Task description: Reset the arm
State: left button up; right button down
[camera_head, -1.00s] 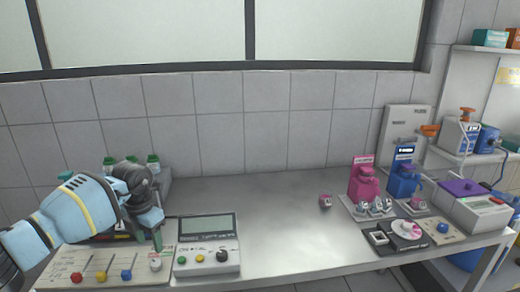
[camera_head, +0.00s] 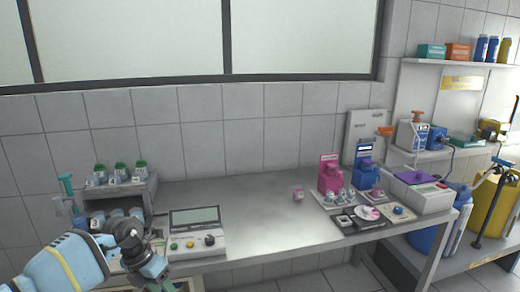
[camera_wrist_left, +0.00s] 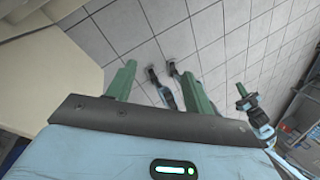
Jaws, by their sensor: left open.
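My left arm comes in at the lower left of the head view, light blue with a yellow band. Its gripper (camera_head: 172,286) is at the bottom edge, in front of the bench, and is partly cut off by the frame. In the left wrist view the two green fingers (camera_wrist_left: 158,76) stand apart with nothing between them, over a tiled floor. At the right of the wrist view is a light blue and dark part with a green tip, which may be my right arm. Its jaws cannot be made out. My right arm does not show in the head view.
The bench (camera_head: 245,205) has a clear middle. A grey control box (camera_head: 197,243) and a rack with green-capped jars (camera_head: 120,172) stand at its left. A pale surface (camera_wrist_left: 45,75) borders the wrist view's left.

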pick_arm(q)
jog(key=s+d+f+n+t+h, duration=0.1)
jog(key=s+d+n+t+h, duration=0.1)
jog(key=s+d+n+h, duration=0.4)
jog(key=s+d+f+n+t+h, duration=0.1)
jog(key=s+d+t+h, duration=0.15)
jog(key=d, duration=0.65)
jog(key=s+d+f+n+t+h, duration=0.1)
jog(key=s+d+n+t+h, duration=0.1)
jog(key=s+d+n+h, duration=0.4)
jog(key=s+a+f+n+t+y, duration=0.1)
jog(key=s+a+f+n+y, duration=0.7)
jog(key=n, duration=0.4)
jog(key=s+a+f+n+t+y, duration=0.1)
jog(key=s+a+f+n+y, duration=0.7)
jog(key=s+n, duration=0.5)
notch_tip(320, 180, down, 2)
jog(key=shift+s+a+f+n+t, duration=0.15)
jog(key=shift+a+n+t, duration=0.15)
jog(key=shift+a+t, duration=0.1)
jog(key=shift+c, duration=0.2)
jog(key=c, duration=0.3)
